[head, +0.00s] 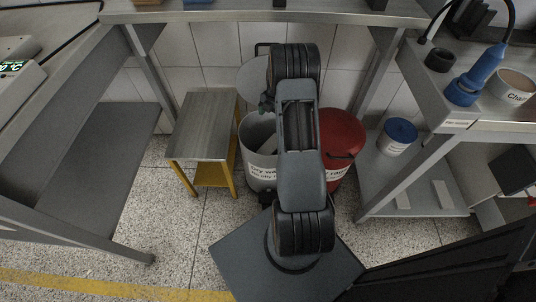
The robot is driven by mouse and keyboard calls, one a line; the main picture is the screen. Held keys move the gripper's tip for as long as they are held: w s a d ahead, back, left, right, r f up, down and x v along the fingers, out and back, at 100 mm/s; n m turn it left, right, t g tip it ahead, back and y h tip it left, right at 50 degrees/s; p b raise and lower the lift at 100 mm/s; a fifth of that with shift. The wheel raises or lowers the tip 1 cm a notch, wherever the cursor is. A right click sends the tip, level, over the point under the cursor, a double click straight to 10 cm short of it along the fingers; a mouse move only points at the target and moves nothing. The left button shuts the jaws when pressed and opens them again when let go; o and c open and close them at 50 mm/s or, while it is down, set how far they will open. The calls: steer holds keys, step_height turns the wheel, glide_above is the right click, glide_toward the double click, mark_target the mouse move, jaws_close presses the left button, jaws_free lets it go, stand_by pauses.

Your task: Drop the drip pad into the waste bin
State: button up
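A light grey bin (256,172), with a label that starts "Dry wa", stands on the floor between the small table and a red bin. Its right side is hidden behind my arm. A round grey disc (252,76), which looks like its raised lid, shows behind it. A pale flat piece (268,144) shows inside the bin opening; I cannot tell whether it is the drip pad. My gripper (267,104) is mostly hidden behind my arm. Only a small dark part shows above the bin's rim, and its fingers cannot be made out. No drip pad can be clearly identified.
A red bin (342,134) with a closed lid stands right of my arm. A small steel-topped table (204,122) with yellow legs stands left. Benches line both sides and the back. A blue-lidded tub (398,136) sits on the right lower shelf. The floor at front left is clear.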

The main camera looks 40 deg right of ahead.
steer(key=shift+o, duration=0.7)
step_height(320, 180, up, 7)
steer(key=d+p, duration=0.1)
steer(key=p, duration=0.1)
steer(key=shift+w+r, duration=0.15)
steer(key=shift+r, duration=0.05)
